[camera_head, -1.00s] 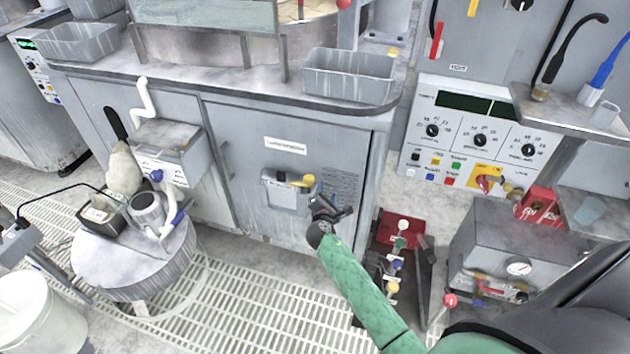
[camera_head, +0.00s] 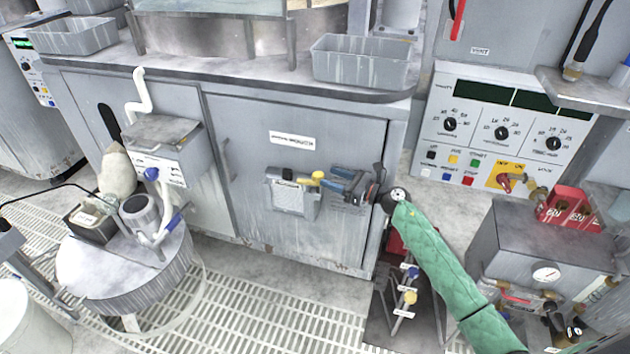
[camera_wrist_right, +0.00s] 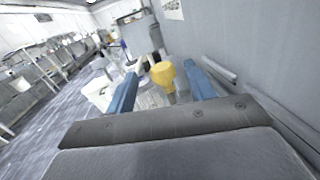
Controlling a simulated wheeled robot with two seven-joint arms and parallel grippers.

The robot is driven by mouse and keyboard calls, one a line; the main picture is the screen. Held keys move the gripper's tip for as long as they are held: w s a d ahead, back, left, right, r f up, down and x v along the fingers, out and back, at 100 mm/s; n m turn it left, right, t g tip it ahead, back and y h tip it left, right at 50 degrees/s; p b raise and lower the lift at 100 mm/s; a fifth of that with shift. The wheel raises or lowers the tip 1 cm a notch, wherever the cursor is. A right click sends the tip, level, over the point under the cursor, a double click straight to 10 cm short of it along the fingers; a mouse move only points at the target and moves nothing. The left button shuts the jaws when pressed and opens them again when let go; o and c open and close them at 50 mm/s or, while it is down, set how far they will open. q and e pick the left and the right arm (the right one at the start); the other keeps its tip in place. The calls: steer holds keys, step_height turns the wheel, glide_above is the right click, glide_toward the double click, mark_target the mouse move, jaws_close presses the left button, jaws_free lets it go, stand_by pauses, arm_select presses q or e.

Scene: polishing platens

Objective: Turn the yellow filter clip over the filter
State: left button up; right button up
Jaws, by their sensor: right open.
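The yellow filter clip (camera_head: 316,176) sticks out at the upper right of the filter (camera_head: 289,199), a pale square grille in a grey housing on the cabinet front. My right gripper (camera_head: 332,180) is open, with blue fingers pointing left just right of the clip. In the right wrist view the yellow clip (camera_wrist_right: 162,75) appears between the two open blue fingers (camera_wrist_right: 161,88), with no visible grip on it. The filter is mostly hidden behind the clip there. My left gripper is not in view.
A grey tray (camera_head: 361,65) sits on the worktop above. A round drum (camera_head: 125,265) with a grey cup (camera_head: 140,215) stands at left. A grey box with a gauge (camera_head: 545,273) stands at right.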

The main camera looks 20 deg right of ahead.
mark_target(312, 181)
arm_select(q)
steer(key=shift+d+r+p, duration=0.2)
steer(key=shift+p, duration=0.25)
arm_select(e)
steer(key=shift+n+g, duration=0.7)
steer(key=shift+n, duration=0.2)
steer(key=shift+x, duration=3.75)
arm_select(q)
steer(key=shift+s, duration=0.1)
arm_select(e)
steer(key=shift+f, duration=0.15)
steer(key=c, duration=1)
steer(key=shift+o, duration=0.2)
steer(key=shift+w+d+m+t+h+p, duration=0.15)
steer(key=shift+m+t+h+p, duration=0.25)
steer(key=shift+m+t+p, duration=0.35)
steer(key=shift+h, duration=0.3)
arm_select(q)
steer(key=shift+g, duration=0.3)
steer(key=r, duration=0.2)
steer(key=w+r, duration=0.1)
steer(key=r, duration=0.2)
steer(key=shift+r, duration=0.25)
